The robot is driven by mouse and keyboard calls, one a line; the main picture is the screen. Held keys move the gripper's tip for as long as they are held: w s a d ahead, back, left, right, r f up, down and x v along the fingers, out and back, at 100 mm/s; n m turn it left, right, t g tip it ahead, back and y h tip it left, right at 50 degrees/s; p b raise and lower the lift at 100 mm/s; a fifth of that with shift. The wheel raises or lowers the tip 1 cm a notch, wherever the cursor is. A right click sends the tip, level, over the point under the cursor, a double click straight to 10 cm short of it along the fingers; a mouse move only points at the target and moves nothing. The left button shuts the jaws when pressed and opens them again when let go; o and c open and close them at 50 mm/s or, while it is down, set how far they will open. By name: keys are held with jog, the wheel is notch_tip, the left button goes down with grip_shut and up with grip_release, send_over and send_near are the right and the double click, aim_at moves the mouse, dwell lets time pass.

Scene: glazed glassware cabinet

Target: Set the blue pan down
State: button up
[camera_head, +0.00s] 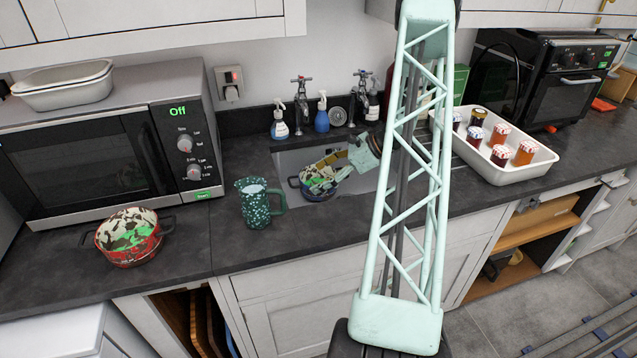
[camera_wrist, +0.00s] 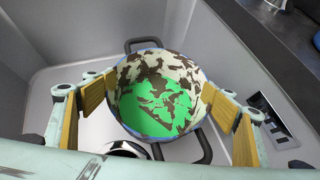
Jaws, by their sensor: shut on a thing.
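The blue pan (camera_head: 318,196) is in the grey sink (camera_head: 290,160) in the head view. It has dark side handles. In the wrist view the pan (camera_wrist: 187,78) shows a thin blue rim, a mottled cream-and-brown inside and bright green at the bottom. My gripper (camera_head: 325,174) reaches into the sink from the upper right. Its two wood-coloured pads close on opposite sides of the pan, as the wrist view of my gripper (camera_wrist: 163,95) shows. The pan looks about upright. I cannot tell whether its base touches the sink floor.
A green speckled jug (camera_head: 257,204) stands left of the sink, and a red pan (camera_head: 128,240) before the microwave (camera_head: 90,155). Soap bottles (camera_head: 322,116) and taps (camera_head: 300,90) stand behind the sink. A white tray (camera_head: 508,174) with several jars is at right. Worktop between red pan and jug is clear.

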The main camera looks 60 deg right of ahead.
jog(key=shift+f, duration=0.95)
jog(key=shift+f, duration=0.1)
jog(key=o, duration=1.1)
jog(key=shift+r, duration=0.2)
jog(key=p+v, duration=0.2)
jog(key=v, duration=1)
